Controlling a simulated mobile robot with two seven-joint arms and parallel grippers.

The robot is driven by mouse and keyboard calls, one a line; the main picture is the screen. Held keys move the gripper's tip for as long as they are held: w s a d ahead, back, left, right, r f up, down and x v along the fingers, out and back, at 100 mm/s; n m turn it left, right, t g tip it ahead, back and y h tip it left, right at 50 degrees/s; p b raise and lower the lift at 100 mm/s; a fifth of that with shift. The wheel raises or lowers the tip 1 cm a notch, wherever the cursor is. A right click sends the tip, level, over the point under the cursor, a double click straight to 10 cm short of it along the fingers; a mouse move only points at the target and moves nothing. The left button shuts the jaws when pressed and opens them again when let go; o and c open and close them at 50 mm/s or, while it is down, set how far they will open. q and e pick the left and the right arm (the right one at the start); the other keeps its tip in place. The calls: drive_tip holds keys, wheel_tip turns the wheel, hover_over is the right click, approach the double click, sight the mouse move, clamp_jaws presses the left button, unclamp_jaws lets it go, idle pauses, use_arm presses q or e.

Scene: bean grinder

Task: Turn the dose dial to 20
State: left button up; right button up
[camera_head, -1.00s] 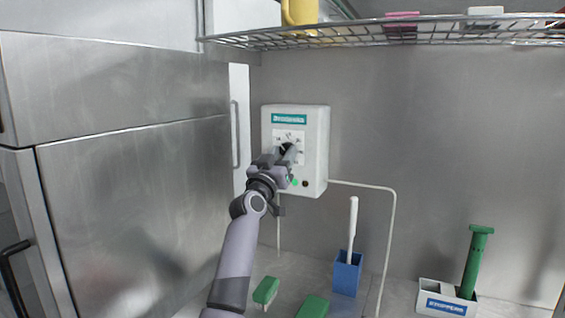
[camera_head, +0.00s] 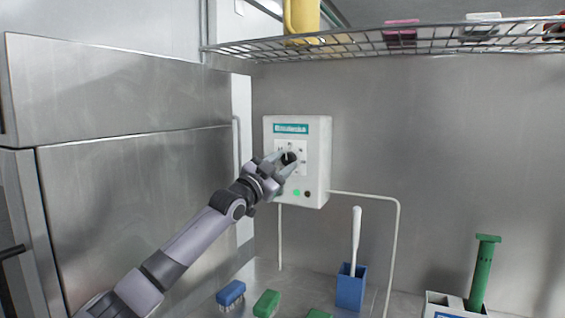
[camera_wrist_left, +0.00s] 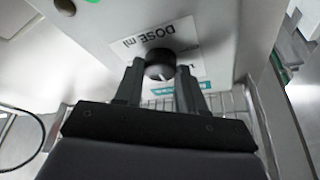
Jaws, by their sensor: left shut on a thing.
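The white dispenser box (camera_head: 318,165) hangs on the steel wall with a teal label on top and a green and a dark button below. Its black dose dial (camera_head: 290,158) sits on a white scale plate marked "DOSE ml" in the left wrist view. My left gripper (camera_head: 284,162) reaches it from the lower left. In the left wrist view the dial (camera_wrist_left: 159,66) is between the two fingers of my gripper (camera_wrist_left: 160,78), which are shut on it. A white pointer line shows on the dial, but the scale numbers are too small to read. My right gripper is not in view.
A wire shelf (camera_head: 400,40) with a yellow item runs above the box. A blue holder (camera_head: 350,288) with a white-handled brush, a green tube (camera_head: 484,272) and several brushes stand on the counter below. A steel cabinet (camera_head: 130,190) is at the left.

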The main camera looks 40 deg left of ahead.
use_arm(q)
drive_tip(key=shift+f+m, duration=0.1)
drive_tip(key=shift+m, duration=0.2)
drive_tip(key=o, duration=1.1)
drive_tip(key=shift+c, duration=0.2)
drive_tip(key=b+v, duration=0.3)
drive_tip(key=v, duration=0.4)
drive_tip(key=shift+s, duration=0.1)
